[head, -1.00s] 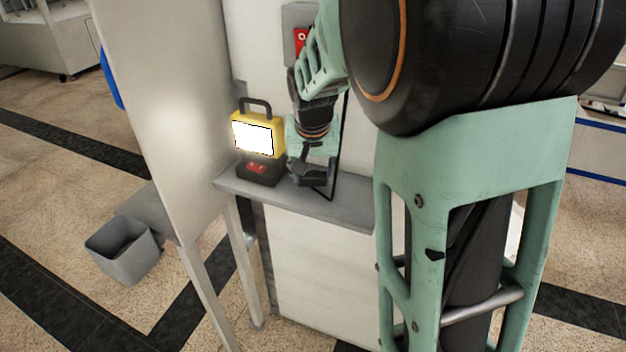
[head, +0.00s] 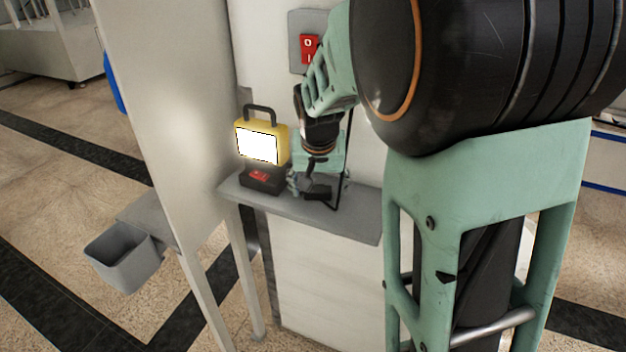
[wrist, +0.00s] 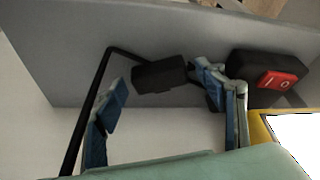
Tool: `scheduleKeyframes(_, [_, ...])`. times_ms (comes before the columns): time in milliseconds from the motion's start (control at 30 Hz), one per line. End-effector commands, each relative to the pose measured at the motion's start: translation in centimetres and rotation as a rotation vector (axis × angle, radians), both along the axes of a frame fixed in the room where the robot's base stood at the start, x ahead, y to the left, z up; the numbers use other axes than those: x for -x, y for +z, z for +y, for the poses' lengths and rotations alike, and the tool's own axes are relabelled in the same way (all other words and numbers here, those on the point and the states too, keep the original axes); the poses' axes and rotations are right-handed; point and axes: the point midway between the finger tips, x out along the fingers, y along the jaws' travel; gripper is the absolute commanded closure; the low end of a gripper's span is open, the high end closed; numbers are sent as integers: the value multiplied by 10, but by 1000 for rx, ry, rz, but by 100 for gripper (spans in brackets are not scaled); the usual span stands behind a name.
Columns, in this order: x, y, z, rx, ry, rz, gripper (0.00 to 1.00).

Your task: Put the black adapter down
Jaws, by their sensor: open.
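The black adapter (head: 318,193) lies at the grey shelf (head: 358,215), just under my gripper. In the wrist view the adapter (wrist: 160,75) shows beyond and between the spread fingertips, with a gap to the left finger. The right fingertip is close to its right end; I cannot tell if they touch. A black cable (wrist: 88,118) runs from the adapter past the left finger. My gripper (wrist: 163,90) is open and points down over the shelf; it also shows in the head view (head: 317,183).
A yellow work lamp (head: 278,133), lit, stands left of my gripper. Its black base with a red switch (wrist: 278,79) is close to the right finger. A red wall switch (head: 309,48) is above. The shelf's right part is clear. A grey bin (head: 122,262) is lower left.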

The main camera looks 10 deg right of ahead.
Motion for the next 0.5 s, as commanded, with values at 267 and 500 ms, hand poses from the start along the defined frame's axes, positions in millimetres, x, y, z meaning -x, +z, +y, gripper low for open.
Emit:
scheduleKeyframes(267, [7,29,2,-2,0,-2,36])
scheduleKeyframes(500, [24,70,6,0,1,-1,36])
